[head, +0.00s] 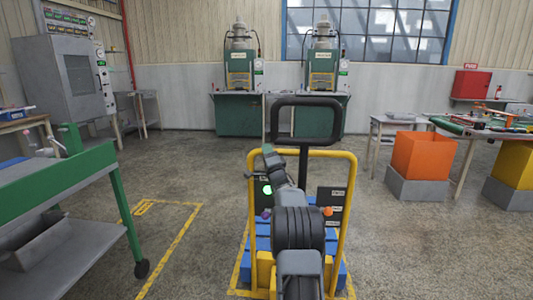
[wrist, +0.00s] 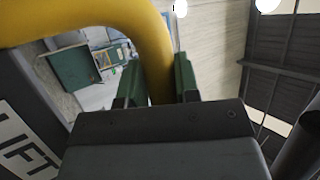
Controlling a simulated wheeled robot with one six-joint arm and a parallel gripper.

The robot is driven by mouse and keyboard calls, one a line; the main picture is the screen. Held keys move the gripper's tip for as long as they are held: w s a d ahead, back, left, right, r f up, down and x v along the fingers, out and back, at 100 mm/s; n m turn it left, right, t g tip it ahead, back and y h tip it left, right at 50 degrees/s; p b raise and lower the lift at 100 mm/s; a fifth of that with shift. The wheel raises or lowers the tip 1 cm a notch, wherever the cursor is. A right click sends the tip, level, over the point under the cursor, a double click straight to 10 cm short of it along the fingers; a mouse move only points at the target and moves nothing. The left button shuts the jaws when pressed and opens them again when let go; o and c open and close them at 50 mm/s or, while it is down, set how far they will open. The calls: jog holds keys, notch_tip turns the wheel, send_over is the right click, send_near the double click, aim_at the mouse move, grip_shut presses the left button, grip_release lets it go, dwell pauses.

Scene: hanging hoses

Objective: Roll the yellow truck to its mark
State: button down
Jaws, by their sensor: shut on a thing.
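The yellow truck (head: 345,205) stands straight ahead, with a yellow tube frame, dark labelled panels and blue and yellow parts low down. My gripper (head: 270,153) is at the upper left of this frame. In the wrist view my gripper (wrist: 158,82) has its green fingers on both sides of the curved yellow tube (wrist: 145,45), shut on it. A yellow floor outline (head: 180,238) with small lettering lies left of the truck. My arm hides the truck's middle.
A black loop handle (head: 305,102) rises above the frame. A green-framed bench (head: 85,180) stands close at the left. Floor left of the truck is open.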

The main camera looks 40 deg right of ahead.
jog(key=c, duration=1.1)
grip_release()
jog(key=shift+w+f, duration=0.1)
jog(key=shift+f, duration=0.25)
jog(key=shift+o, duration=1.3)
jog(key=shift+r, duration=0.15)
jog(key=v, duration=1.4)
jog(key=shift+p, duration=0.45)
